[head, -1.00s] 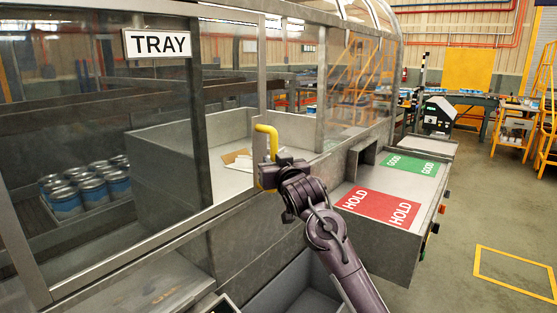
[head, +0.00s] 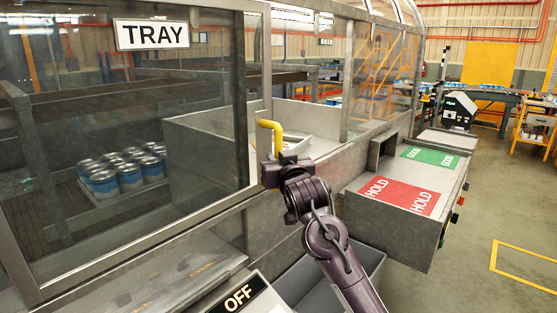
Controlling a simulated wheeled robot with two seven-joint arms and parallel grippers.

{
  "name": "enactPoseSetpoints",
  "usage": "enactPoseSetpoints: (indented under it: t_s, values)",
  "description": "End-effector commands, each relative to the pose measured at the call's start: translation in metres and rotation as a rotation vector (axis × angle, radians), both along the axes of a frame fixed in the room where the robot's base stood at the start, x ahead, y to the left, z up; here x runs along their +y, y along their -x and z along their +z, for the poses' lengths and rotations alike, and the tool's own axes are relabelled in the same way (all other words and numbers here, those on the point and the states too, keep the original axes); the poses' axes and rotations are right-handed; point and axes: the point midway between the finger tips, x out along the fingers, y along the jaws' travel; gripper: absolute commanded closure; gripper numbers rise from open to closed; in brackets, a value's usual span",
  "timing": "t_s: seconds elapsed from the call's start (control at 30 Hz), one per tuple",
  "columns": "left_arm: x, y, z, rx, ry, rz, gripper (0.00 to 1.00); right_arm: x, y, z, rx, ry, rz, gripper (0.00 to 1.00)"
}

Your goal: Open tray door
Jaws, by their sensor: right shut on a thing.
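A bent yellow handle (head: 270,132) stands out from the door's edge. My right gripper (head: 271,170) is shut on the lower part of the yellow handle, and its jaws hide that part. An open gap shows between the door's edge and the grey post to its right. My left gripper is not in view.
Several blue-banded cans (head: 122,170) stand behind the glass at left. A red HOLD panel (head: 400,195) and green GOOD panel (head: 436,157) lie on the ledge at right. A grey bin (head: 345,268) and OFF label (head: 238,298) are below.

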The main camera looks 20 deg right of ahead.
Motion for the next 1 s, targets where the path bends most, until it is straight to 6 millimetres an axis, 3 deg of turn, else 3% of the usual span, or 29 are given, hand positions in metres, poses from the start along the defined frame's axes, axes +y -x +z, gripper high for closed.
enactPoseSetpoints:
  t_s: [0.03, 0.07, 0.2, 0.57, 1.0]
  values:
    - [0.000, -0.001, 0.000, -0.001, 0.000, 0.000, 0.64, 0.000, 0.000, 0.001, -0.003, -0.001, 0.000, 1.00]
    - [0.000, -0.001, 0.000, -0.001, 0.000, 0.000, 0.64, 0.000, 0.000, 0.001, -0.003, -0.001, 0.000, 0.78]
    - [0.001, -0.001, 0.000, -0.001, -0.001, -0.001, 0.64, 0.000, 0.000, 0.001, -0.002, -0.001, 0.000, 0.63]
    - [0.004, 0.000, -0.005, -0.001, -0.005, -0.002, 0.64, 0.000, 0.007, -0.002, -0.001, -0.001, -0.001, 0.63]
    - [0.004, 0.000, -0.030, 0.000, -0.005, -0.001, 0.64, 0.004, 0.072, -0.002, -0.002, -0.001, 0.000, 0.63]
